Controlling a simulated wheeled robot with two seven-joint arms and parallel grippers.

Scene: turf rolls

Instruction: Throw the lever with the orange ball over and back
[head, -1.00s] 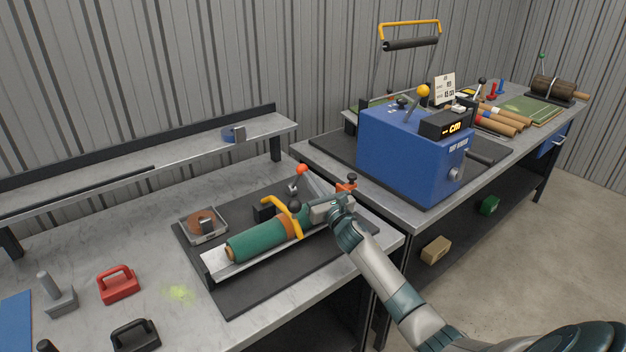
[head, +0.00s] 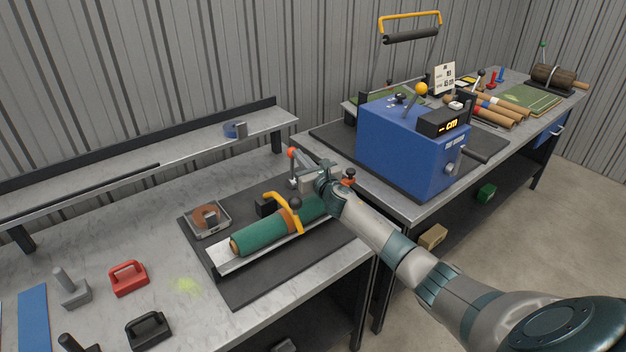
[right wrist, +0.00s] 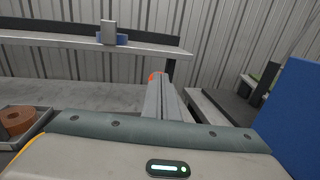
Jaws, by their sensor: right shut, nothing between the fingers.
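The lever's orange ball (head: 292,152) shows in the head view at the back of the black mat, beyond the green roll (head: 270,232). Its short metal stem stands close to upright, and its foot is partly hidden by my right gripper. My right gripper (head: 303,181) is shut and empty, with its fingertips right at the lever; I cannot tell whether they touch. In the right wrist view the shut fingers (right wrist: 163,98) point ahead, and a sliver of the orange ball (right wrist: 156,75) shows just past their tips. My left gripper is not in view.
A yellow handle (head: 283,212) arches over the roll. A tape tray (head: 207,219) sits left. A raised shelf (head: 190,147) runs along the back wall.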

